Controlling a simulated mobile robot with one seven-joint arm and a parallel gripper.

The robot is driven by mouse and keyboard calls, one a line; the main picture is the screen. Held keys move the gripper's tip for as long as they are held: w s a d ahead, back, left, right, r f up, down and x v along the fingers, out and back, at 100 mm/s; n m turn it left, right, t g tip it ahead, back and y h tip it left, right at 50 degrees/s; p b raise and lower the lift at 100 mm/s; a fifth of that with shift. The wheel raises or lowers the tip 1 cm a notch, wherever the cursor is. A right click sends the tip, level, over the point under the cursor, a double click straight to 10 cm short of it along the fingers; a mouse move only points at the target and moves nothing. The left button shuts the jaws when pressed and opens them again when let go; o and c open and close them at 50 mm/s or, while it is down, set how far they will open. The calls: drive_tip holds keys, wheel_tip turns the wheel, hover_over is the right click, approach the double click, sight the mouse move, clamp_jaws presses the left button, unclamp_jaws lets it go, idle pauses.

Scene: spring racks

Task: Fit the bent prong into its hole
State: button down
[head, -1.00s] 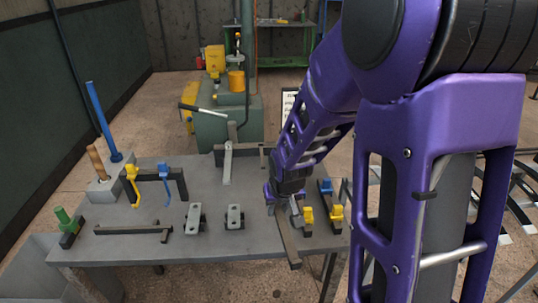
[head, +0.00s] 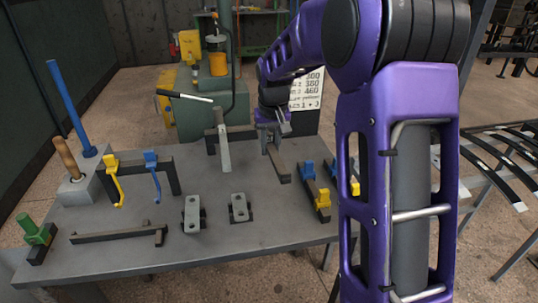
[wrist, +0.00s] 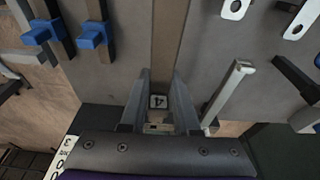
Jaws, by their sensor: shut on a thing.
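My gripper (head: 273,128) is at the far right side of the bench. In the wrist view, my gripper (wrist: 160,98) is shut on a long, flat, grey-brown bar (head: 279,165), whose free end points toward the front of the bench. I cannot pick out the hole for certain, nor tell whether the bar touches the bench.
The grey bench (head: 200,245) holds two slotted plates (head: 191,213) (head: 239,207), a dark bar (head: 118,233) and a silver lever (head: 223,150) left of my gripper. Blue clamps (head: 309,169) and yellow clamps (head: 323,199) stand close on the right.

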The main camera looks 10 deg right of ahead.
drive_tip(key=shift+w+r+b, duration=0.3)
drive_tip(key=shift+w+b, duration=0.3)
drive_tip(key=shift+w, duration=0.15)
drive_tip(key=shift+r+g, duration=0.1)
drive_tip(key=shift+g, duration=0.2)
drive_tip(key=shift+r+p, duration=0.15)
drive_tip(key=shift+p, duration=0.2)
drive_tip(key=w+p, duration=0.9)
drive_tip(key=w, duration=0.2)
drive_tip(key=shift+p, duration=0.35)
drive_tip(key=shift+w+p, duration=0.4)
drive_tip(key=shift+w, duration=1.1)
drive_tip(key=shift+f+b, duration=1.15)
drive_tip(key=shift+f, duration=1.7)
idle(0.5)
drive_tip(key=c, duration=0.6)
unclamp_jaws()
